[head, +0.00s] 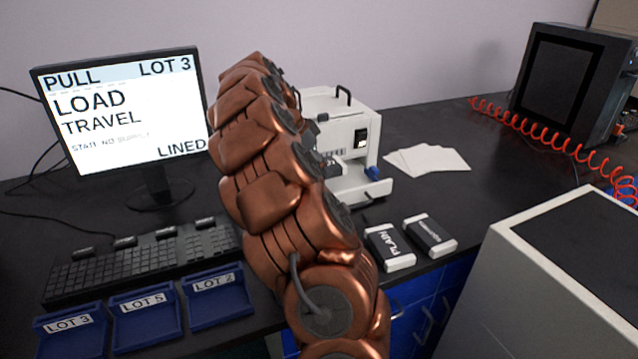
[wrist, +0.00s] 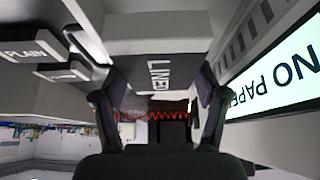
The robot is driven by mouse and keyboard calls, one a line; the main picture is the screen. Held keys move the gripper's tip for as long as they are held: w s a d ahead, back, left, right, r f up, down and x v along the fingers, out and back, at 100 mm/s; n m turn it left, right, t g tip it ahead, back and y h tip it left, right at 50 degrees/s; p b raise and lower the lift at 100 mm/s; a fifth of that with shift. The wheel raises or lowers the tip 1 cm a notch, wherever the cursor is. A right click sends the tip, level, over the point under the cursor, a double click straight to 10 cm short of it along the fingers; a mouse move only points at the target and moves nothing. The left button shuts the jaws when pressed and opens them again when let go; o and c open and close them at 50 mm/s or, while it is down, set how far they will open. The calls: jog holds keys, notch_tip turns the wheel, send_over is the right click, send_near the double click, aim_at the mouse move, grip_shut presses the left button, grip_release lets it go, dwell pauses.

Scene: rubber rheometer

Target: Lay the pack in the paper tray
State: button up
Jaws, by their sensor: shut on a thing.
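My gripper (wrist: 157,88) is shut on the dark pack marked LINED (wrist: 155,74), with one finger on each side of it in the wrist view. In the head view my copper arm hides the gripper and this pack. The white printer (head: 359,114) stands behind the arm. A white tray (head: 376,191) juts from its lower front, partly hidden by the arm. The wrist view shows a display reading NO PAPER (wrist: 285,78) close on the right. I cannot tell whether the held pack touches the tray.
A PLAIN pack (head: 390,247) and another dark pack (head: 430,235) lie on the dark bench in front of the printer. White sheets (head: 427,160) lie right of it. A monitor (head: 122,108) reading LINED, a keyboard (head: 130,262) and blue lot trays (head: 145,322) are left.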

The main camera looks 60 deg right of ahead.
jog(key=shift+f, duration=3.05)
jog(key=shift+f, duration=0.2)
jog(key=o, duration=1.4)
jog(key=shift+c, duration=0.2)
jog(key=shift+r, duration=0.25)
jog(key=shift+w+a+r, duration=0.15)
jog(key=shift+a+r, duration=0.05)
jog(key=w+a, duration=0.2)
jog(key=a, duration=0.1)
jog(key=w+a, duration=0.2)
jog(key=a, duration=0.1)
jog(key=w+a+b, duration=0.1)
jog(key=w+a, duration=0.1)
jog(key=a, duration=0.2)
jog(key=shift+w+a+r, duration=0.1)
jog(key=shift+w+r, duration=0.15)
jog(key=shift+w, duration=0.1)
